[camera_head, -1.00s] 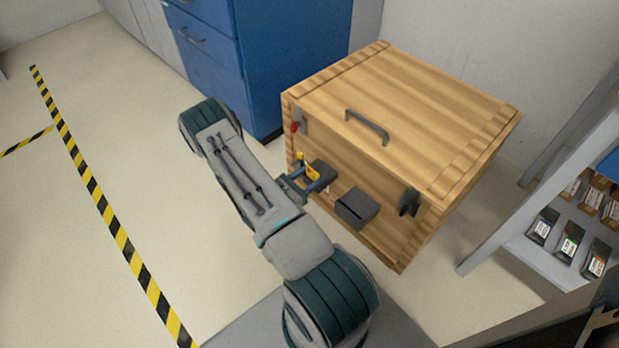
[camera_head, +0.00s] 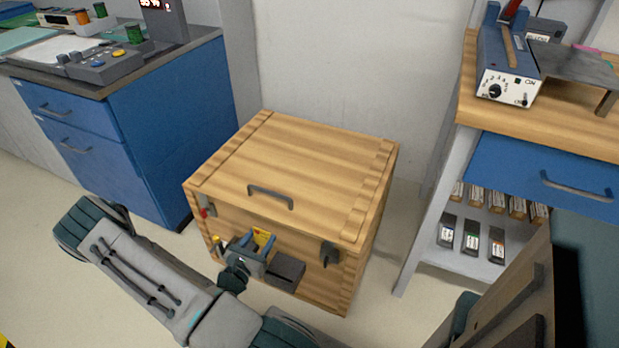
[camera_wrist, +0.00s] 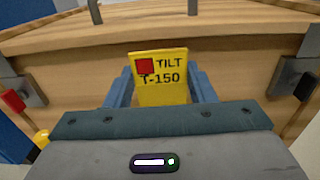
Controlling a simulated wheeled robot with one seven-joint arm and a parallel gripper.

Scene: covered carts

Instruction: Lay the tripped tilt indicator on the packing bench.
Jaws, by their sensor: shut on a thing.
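The tilt indicator (camera_wrist: 160,85) is a yellow plate with a red square and the letters "TILT T-150". In the wrist view it stands upright between the blue fingers of my gripper (camera_wrist: 160,92), which is shut on it. In the head view my gripper (camera_head: 258,246) and the yellow indicator (camera_head: 262,236) are at the front face of a wooden crate (camera_head: 290,165). I cannot tell whether the indicator still touches the crate. The bench (camera_head: 560,125) with a wooden top and blue drawer, apparently the packing bench, stands at the right, well away from my gripper.
A dark box (camera_head: 286,271) is on the crate's front, right of my gripper. The crate has a lid handle (camera_head: 270,196) and latches. A sealer-like device (camera_head: 510,75) stands on the right bench. A blue cabinet (camera_head: 165,120) with equipment on top stands at the left.

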